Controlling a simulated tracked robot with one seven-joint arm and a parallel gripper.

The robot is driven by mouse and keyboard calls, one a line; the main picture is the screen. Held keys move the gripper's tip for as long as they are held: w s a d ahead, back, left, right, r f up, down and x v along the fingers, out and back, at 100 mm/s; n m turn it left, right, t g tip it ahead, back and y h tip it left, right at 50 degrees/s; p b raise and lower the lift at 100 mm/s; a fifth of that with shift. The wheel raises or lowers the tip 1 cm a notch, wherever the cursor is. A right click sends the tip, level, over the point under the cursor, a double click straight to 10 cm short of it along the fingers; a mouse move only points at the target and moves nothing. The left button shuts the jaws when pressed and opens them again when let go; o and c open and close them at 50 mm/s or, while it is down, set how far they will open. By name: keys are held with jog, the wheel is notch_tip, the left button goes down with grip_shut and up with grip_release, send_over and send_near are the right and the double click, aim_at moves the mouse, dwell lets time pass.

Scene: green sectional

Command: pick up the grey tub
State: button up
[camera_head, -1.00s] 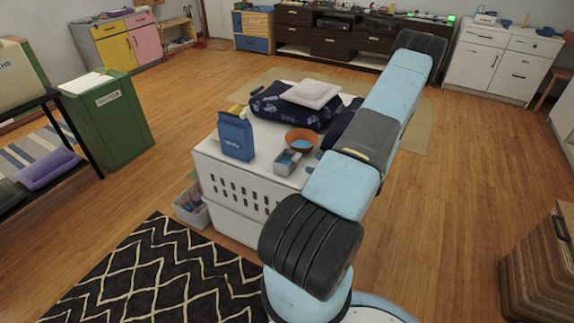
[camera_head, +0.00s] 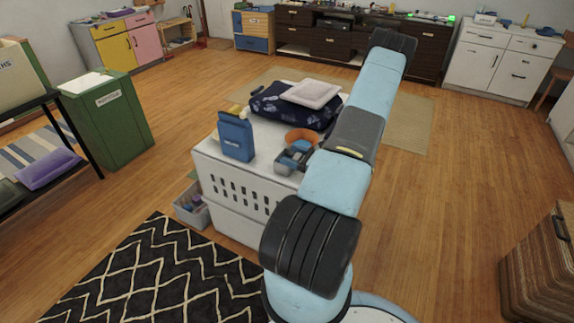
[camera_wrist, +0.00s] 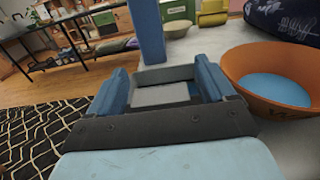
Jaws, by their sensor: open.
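The grey tub (camera_head: 284,164) is a small box-shaped container on the white crate-like stand (camera_head: 240,190), between the blue bag and the orange bowl. In the wrist view the tub (camera_wrist: 160,96) lies ahead of and between my two blue fingers. My gripper (camera_wrist: 164,84) is open, with a finger towards each side of the tub. In the head view my gripper (camera_head: 297,153) is low over the tub and hides part of it. I cannot tell whether the fingers touch it.
The orange bowl (camera_wrist: 285,95), with blue inside, stands close right of my gripper. The blue bag (camera_head: 236,137) stands left of the tub. A dark patterned cushion (camera_head: 290,108) with a pale pillow (camera_head: 313,92) lies behind.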

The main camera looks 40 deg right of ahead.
jog(key=shift+c, duration=0.3)
jog(key=c, duration=1)
jog(key=r, duration=0.4)
jog(key=shift+s+d, duration=0.2)
jog(key=shift+d, duration=0.05)
jog(key=s+d+r, duration=0.5)
jog(key=s+r, duration=0.1)
jog(key=s+d+r, duration=0.3)
jog(key=s, duration=0.1)
jog(key=shift+d, duration=0.35)
